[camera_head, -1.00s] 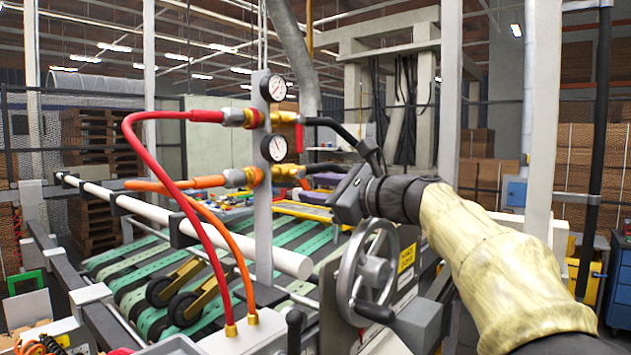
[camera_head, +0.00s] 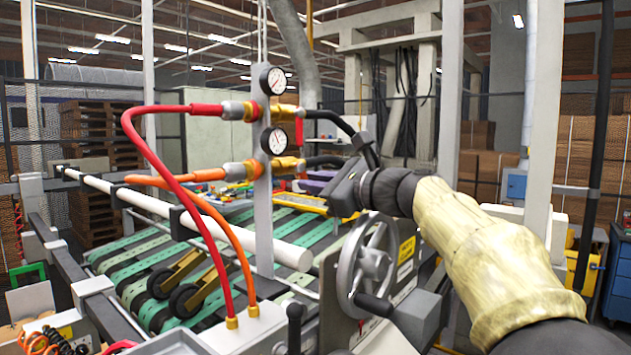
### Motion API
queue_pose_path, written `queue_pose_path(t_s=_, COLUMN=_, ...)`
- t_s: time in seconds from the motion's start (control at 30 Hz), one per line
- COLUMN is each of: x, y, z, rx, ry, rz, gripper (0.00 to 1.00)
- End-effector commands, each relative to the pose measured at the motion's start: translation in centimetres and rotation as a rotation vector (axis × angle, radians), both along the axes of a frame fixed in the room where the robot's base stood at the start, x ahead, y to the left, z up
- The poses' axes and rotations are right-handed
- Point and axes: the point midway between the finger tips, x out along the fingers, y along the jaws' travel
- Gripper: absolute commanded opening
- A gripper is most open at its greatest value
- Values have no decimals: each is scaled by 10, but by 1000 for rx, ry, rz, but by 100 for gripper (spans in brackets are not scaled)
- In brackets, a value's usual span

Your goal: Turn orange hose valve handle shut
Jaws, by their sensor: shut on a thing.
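The orange hose (camera_head: 205,205) runs to a grey and orange fitting (camera_head: 240,171) on the left of the grey upright post (camera_head: 264,215). A brass valve body (camera_head: 287,165) sits at the same height on the post's right side. My gripper (camera_head: 349,187) is the dark block at the end of my sleeved arm, right of this valve. Its fingertips are hard to make out. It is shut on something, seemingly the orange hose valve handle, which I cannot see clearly. How far the handle is turned cannot be told.
A red hose (camera_head: 165,165) joins the post above the orange one. Two gauges (camera_head: 273,80) are mounted on the post. A black hose (camera_head: 335,120) curves close above my gripper. A handwheel (camera_head: 368,265) stands just below it. A white bar (camera_head: 225,232) crosses over green belts.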

Motion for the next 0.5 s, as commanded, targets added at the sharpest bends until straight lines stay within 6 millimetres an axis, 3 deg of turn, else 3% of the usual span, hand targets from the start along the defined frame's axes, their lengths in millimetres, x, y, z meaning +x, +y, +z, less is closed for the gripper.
queue_pose_path(t_s=0.5, x=-7, y=5, z=-1, rx=196, ry=253, rz=-1, gripper=0)
